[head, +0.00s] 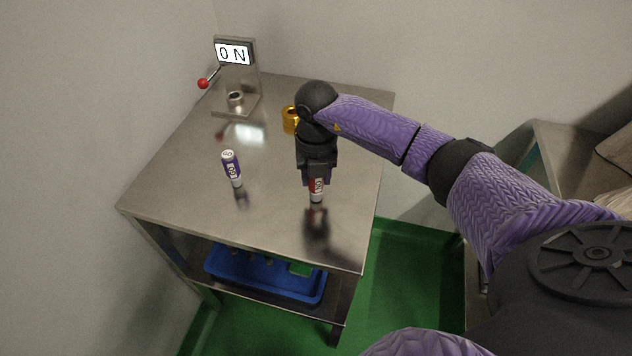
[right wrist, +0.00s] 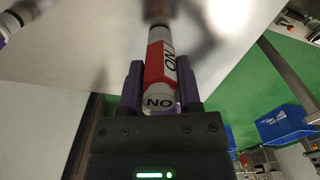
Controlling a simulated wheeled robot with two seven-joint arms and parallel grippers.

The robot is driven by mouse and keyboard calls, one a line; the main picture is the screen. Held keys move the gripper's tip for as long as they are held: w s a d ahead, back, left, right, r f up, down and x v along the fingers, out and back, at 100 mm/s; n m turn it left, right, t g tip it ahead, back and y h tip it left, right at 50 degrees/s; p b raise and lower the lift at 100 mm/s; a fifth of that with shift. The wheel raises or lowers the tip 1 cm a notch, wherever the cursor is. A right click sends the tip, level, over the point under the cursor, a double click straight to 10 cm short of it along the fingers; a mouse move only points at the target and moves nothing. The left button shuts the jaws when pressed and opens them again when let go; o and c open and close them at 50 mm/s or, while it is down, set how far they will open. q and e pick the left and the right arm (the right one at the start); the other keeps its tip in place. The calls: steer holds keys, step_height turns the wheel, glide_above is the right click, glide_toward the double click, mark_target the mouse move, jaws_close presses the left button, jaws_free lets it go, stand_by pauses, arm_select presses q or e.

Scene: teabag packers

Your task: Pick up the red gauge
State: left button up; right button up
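The red gauge (head: 317,188) is a small upright cylinder with a red band and white ends, near the front right of the steel table. My right gripper (head: 317,180) points down over it, with a finger on each side. In the right wrist view the red gauge (right wrist: 160,65) lies between the two dark fingers (right wrist: 160,85), which appear closed against its sides. Its lower end seems at the table surface; I cannot tell whether it touches. My left gripper is out of view.
A purple-and-white gauge (head: 231,168) stands to the left on the steel table (head: 275,225). A gold cylinder (head: 290,120) is behind my right gripper. A blue tray (head: 265,278) sits below.

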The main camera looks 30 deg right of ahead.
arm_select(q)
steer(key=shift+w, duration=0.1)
arm_select(e)
jaws_close()
steer(key=shift+r, duration=0.1)
step_height(320, 180, up, 9)
steer(key=p, duration=0.3)
steer(key=shift+r, duration=0.4)
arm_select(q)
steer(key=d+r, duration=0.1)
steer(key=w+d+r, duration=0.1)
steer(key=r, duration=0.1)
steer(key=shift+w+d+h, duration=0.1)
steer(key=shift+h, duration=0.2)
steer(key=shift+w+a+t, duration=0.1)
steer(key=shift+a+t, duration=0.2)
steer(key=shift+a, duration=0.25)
